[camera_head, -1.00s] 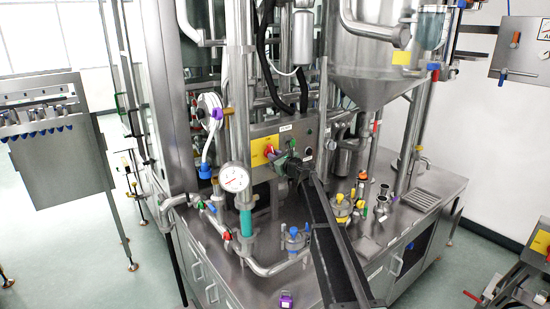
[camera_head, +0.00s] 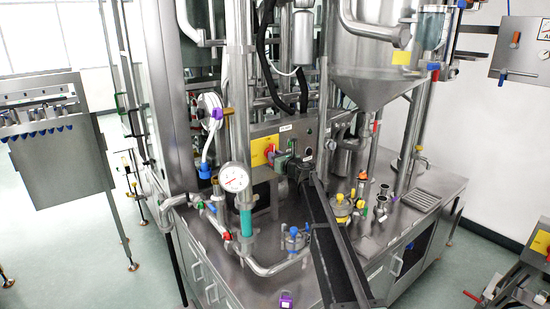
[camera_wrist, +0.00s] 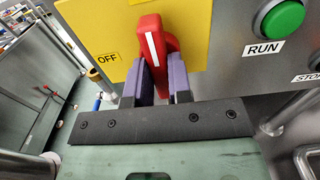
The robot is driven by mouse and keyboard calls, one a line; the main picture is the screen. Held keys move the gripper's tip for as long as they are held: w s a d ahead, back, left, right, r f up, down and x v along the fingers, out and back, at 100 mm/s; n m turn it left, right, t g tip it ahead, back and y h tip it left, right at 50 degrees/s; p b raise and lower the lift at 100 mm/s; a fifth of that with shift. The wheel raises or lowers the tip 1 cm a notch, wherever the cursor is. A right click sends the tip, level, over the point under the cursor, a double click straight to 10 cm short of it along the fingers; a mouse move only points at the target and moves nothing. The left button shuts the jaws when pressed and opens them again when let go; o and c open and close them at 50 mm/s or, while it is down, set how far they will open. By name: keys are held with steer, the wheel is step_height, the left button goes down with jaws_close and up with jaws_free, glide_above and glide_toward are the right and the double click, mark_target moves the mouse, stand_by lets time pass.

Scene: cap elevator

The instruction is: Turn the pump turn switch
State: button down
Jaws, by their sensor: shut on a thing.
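The pump turn switch is a red handle (camera_wrist: 152,40) with a white line, mounted on a yellow plate (camera_wrist: 90,28) marked OFF on its left. In the wrist view it stands nearly upright, leaning slightly. My gripper (camera_wrist: 162,75) has its two purple fingers on either side of the handle's lower part, shut on it. In the head view the red switch (camera_head: 270,152) shows small on the yellow plate, with my gripper (camera_head: 279,160) at it. The lower end of the handle is partly hidden behind the fingers.
A green RUN button (camera_wrist: 283,18) sits right of the yellow plate on the steel panel. A pressure gauge (camera_head: 233,177) and pipes stand left of my arm. Yellow and blue capped fittings stand on the steel deck (camera_head: 385,225) around it.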

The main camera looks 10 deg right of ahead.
steer(key=c, duration=1)
jaws_free()
steer(key=shift+c, duration=0.2)
steer(key=v, duration=1)
steer(key=shift+s+d, duration=0.2)
steer(key=shift+s, duration=0.15)
